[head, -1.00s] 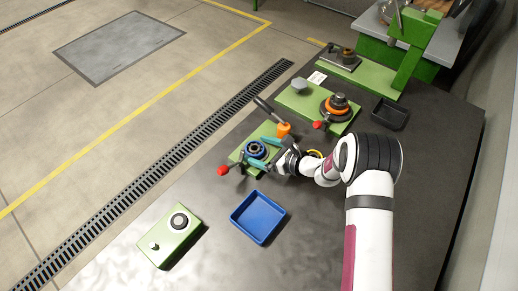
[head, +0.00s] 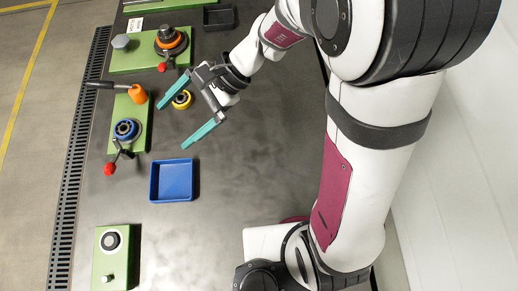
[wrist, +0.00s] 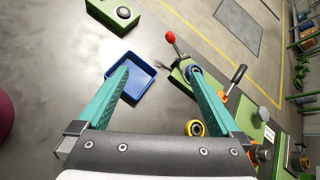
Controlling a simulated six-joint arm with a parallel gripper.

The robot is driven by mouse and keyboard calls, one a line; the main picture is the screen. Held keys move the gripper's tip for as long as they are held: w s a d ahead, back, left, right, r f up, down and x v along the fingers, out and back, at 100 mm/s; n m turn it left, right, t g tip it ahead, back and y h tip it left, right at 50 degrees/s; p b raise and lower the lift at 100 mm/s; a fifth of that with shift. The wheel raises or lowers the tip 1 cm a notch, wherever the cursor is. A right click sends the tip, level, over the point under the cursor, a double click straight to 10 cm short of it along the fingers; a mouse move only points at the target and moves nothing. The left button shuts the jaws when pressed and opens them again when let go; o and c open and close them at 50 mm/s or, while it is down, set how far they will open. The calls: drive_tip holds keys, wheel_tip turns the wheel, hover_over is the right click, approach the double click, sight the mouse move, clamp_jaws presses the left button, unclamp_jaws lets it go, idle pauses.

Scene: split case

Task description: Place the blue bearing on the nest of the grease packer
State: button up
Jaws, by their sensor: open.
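The blue bearing (head: 126,129) sits on a green fixture (head: 121,104) that has a red-knobbed lever and a dark-handled lever with an orange body; I take this to be the grease packer. In the wrist view the bearing (wrist: 194,70) is partly hidden by the right fingertip. The bearing looks flat and in its round seat; I cannot tell exactly how deep. My gripper (head: 171,127) is open and empty, with teal fingers wide apart, right of the fixture and apart from the bearing. It also shows in the wrist view (wrist: 158,70).
A yellow bearing (head: 182,99) lies on the table beside my gripper. A blue tray (head: 152,182) stands in front, with a green block (head: 103,268) beyond it. Another green fixture (head: 125,62) and a black tray (head: 219,17) are at the back. The table's middle is clear.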

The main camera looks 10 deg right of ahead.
drive_tip(key=s+d+r+n+t+h, duration=0.1)
drive_tip(key=s+d+h, duration=0.3)
drive_tip(key=d, duration=0.5)
drive_tip(key=s+d+r+n+t+h, duration=0.1)
drive_tip(key=s+d+n+h, duration=0.3)
drive_tip(key=s+d, duration=0.5)
drive_tip(key=shift+s+d+t, duration=0.25)
drive_tip(key=shift+t, duration=0.15)
